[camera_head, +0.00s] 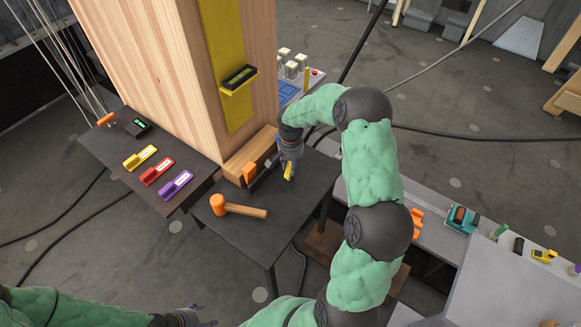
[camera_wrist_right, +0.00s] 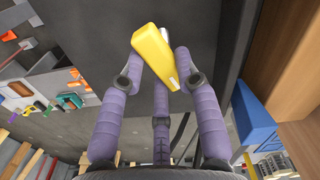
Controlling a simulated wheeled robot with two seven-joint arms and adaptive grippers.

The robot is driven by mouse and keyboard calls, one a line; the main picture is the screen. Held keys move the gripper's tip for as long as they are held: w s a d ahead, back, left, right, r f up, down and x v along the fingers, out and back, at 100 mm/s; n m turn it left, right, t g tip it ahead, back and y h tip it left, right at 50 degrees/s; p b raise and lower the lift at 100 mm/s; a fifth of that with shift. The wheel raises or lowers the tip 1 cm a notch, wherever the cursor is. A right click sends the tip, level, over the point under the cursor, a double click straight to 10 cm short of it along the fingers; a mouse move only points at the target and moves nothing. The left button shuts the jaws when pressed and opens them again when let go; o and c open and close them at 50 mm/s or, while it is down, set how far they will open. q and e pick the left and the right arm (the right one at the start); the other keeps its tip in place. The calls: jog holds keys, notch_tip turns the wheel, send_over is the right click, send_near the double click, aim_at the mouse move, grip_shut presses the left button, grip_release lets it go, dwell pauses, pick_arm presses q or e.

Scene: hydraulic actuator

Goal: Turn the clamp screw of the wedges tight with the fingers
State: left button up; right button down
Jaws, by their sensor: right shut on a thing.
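My right gripper (camera_head: 289,169) is at the dark table beside the foot of the wooden column, with its fingers pointing down. It is shut on a yellow piece (camera_head: 288,174), which sits between its purple fingers in the right wrist view (camera_wrist_right: 155,58). I cannot tell whether this piece is part of the clamp screw. An orange block (camera_head: 249,172), perhaps a wedge, stands at the column's foot, with a dark bar beside it toward my gripper. The clamp screw itself is not clearly visible. My left gripper (camera_head: 203,319) is at the bottom edge, partly cut off.
An orange mallet (camera_head: 240,208) lies on the dark table (camera_head: 258,233). The wooden column (camera_head: 170,75) rises behind. Yellow, red and purple labelled pieces (camera_head: 158,171) lie on the left table. A grey bench (camera_head: 440,225) with tools stands at right.

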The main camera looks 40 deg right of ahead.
jog(key=shift+s+m, duration=0.1)
jog(key=shift+m, duration=0.7)
jog(key=c, duration=0.9)
grip_release()
notch_tip(320, 180, up, 12)
jog(key=shift+f, duration=0.1)
jog(key=shift+b, duration=0.3)
